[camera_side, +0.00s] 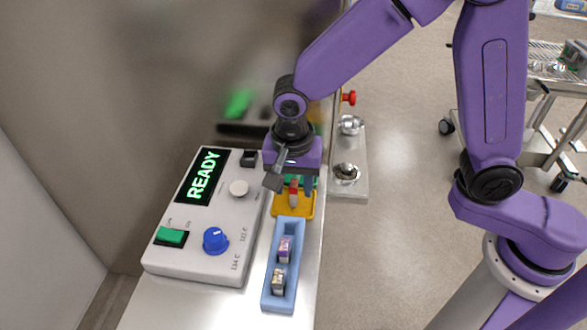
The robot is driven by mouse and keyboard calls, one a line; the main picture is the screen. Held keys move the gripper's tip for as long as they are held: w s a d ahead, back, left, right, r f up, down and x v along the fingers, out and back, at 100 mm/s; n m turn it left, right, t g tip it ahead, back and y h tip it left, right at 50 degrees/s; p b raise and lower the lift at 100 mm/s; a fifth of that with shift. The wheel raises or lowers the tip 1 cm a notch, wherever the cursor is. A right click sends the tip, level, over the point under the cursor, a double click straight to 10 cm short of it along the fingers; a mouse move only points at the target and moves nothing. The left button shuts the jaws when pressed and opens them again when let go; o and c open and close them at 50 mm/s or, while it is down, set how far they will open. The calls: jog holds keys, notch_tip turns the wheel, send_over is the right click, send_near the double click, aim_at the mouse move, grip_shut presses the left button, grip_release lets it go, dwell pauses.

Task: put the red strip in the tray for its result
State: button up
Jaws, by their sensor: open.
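A small strip with a red top and pale lower part (293,198) stands in or just over the yellow tray (305,213); I cannot tell if it touches the tray floor. My gripper (291,186) is open, low over the yellow tray, with its fingers either side of the strip. The gripper body partly hides the strip's top. A green tray (315,182) shows partly behind the gripper. The machine (200,240) at the left has a lit display (203,176) that reads READY.
A long blue holder (268,297) in front holds a purple-marked strip (285,248) and a pale, dark-marked strip (278,281). The machine carries a blue knob (215,240) and a green switch (171,237). Metal bowls (346,172) stand on the right beyond the bench edge.

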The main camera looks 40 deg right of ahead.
aim_at(293, 189)
notch_tip(293, 189, up, 12)
jog(key=s+a, duration=0.1)
jog(key=s+d+f+n, duration=0.3)
jog(key=s+d+n, duration=0.6)
jog(key=d+n, duration=0.1)
jog(key=s+d+f+n+y, duration=0.1)
jog(key=s+d+f+n, duration=0.2)
jog(key=s+d+n, duration=0.7)
jog(key=shift+s+n+g, duration=0.3)
jog(key=shift+n+g, duration=0.1)
jog(key=shift+n, duration=0.4)
dwell(0.5)
